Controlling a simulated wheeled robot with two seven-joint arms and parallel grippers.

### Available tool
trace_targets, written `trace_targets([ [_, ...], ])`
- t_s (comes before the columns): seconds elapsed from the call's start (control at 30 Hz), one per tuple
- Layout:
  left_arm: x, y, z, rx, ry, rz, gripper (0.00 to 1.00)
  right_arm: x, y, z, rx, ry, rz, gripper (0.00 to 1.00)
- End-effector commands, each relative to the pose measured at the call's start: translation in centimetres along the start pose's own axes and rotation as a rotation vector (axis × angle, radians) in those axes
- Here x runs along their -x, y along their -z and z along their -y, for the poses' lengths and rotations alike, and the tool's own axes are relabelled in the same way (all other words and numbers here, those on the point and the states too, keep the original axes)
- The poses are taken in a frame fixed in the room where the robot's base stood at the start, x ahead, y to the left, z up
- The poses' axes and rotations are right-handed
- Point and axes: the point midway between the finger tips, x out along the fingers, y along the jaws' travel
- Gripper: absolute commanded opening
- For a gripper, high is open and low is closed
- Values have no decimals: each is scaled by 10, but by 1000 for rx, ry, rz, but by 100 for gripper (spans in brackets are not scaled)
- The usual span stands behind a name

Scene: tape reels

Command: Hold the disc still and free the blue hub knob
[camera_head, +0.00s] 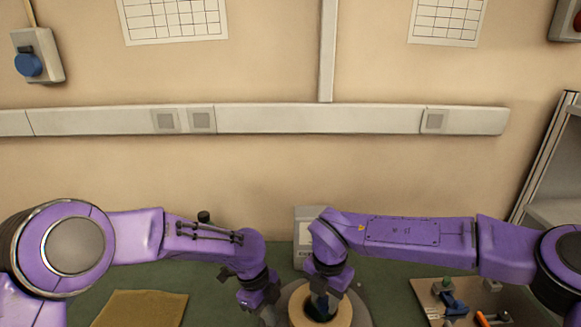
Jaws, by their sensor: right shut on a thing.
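The disc, a tan reel (342,312), lies on the green bench at the bottom centre; the frame edge cuts off its near side. My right gripper (321,299) points down over its centre and is shut on the hub knob, which is mostly hidden by the jaws and the dark centre. My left gripper (264,306) points down at the disc's left edge. Its fingertips are small and dark, and I cannot tell whether they are open or touch the disc.
A tan mat (140,309) lies on the green bench (205,300) at left. A board with tools (432,300) lies at right. A pale grey box (304,228) stands behind the disc by the wall. A grey rack (545,165) stands at far right.

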Motion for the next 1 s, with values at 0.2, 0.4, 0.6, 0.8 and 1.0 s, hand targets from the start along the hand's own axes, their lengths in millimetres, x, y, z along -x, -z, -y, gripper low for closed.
trace_targets([
  [0.2, -7, -1, -4, 1, -14, 0, 0, -4, 3, 2, 273, 7, -10, 9],
  [0.4, -7, -1, -4, 0, -15, 0, 0, -4, 3, 2, 718, 6, -11, 9],
  [0.6, -7, -1, -5, 0, -15, 0, 0, -4, 3, 2, 1162, 4, -13, 9],
  [0.8, -7, -1, -5, -1, -16, 0, 0, -4, 3, 2, 1476, 2, -14, 9],
  [1.0, -7, -1, -5, -2, -16, 0, 0, -4, 3, 2, 1502, 2, -14, 9],
])
